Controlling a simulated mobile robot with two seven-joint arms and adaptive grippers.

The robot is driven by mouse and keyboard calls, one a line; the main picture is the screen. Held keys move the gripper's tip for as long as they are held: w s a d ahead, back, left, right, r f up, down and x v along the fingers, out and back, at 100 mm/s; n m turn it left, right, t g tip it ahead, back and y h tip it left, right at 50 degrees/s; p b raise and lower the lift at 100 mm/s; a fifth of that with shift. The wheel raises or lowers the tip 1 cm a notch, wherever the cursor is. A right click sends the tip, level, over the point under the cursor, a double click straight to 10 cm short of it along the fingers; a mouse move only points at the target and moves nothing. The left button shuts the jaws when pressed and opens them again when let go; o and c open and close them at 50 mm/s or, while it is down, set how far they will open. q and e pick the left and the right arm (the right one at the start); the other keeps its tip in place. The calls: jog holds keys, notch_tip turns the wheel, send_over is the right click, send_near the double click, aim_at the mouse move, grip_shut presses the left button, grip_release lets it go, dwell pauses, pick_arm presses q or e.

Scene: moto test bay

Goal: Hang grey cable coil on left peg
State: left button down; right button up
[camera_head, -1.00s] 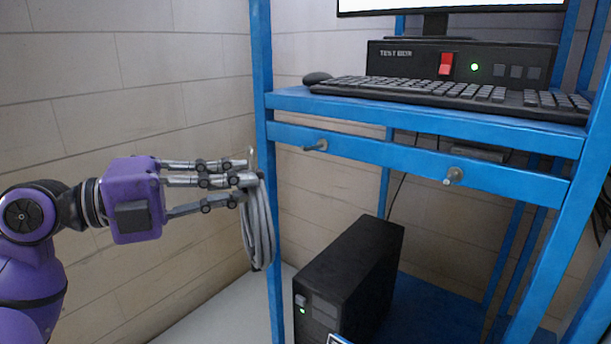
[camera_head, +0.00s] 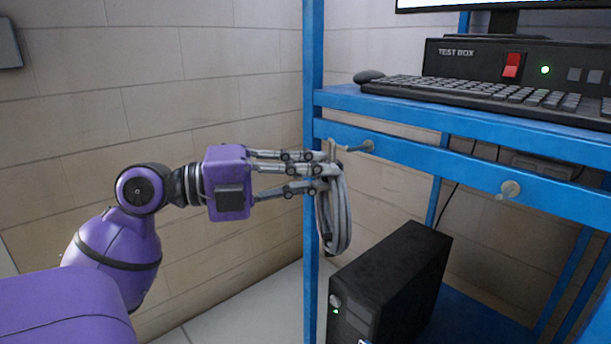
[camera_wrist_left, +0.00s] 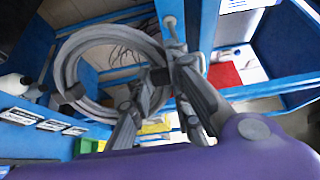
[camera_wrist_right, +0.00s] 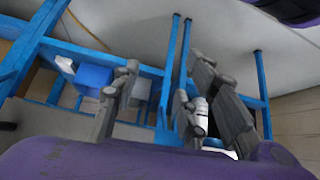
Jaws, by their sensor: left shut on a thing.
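The grey cable coil (camera_head: 341,222) hangs upright from the fingers of my left gripper (camera_head: 326,166), which is shut on its top. In the left wrist view the coil (camera_wrist_left: 70,68) shows as a loop left of the fingers. The left peg (camera_head: 367,146) sticks out of the blue crossbar, and its shaft reaches close to the fingertips and coil top. I cannot tell whether the peg passes through the loop. The right peg (camera_head: 510,189) is bare. My right gripper (camera_wrist_right: 160,95) shows only in its own wrist view, with fingers apart and nothing between them.
The blue rack's upright (camera_head: 312,90) stands just behind the left gripper. A black computer tower (camera_head: 395,285) stands below the coil.

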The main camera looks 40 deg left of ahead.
pick_arm(q)
jog(key=shift+w+d+f+b, duration=0.15)
jog(key=shift+w+f, duration=0.1)
jog(key=shift+w, duration=0.85)
jog(key=shift+w+d+f+b, duration=0.1)
jog(key=shift+w+f+b, duration=0.1)
jog(key=shift+w, duration=0.85)
jog(key=shift+w+d+f+b, duration=0.15)
jog(key=shift+w+f, duration=0.1)
jog(key=shift+w, duration=0.85)
jog(key=shift+a, duration=0.1)
jog(key=c, duration=1.6)
grip_release()
jog(key=shift+c, duration=0.2)
jog(key=shift+o, duration=0.5)
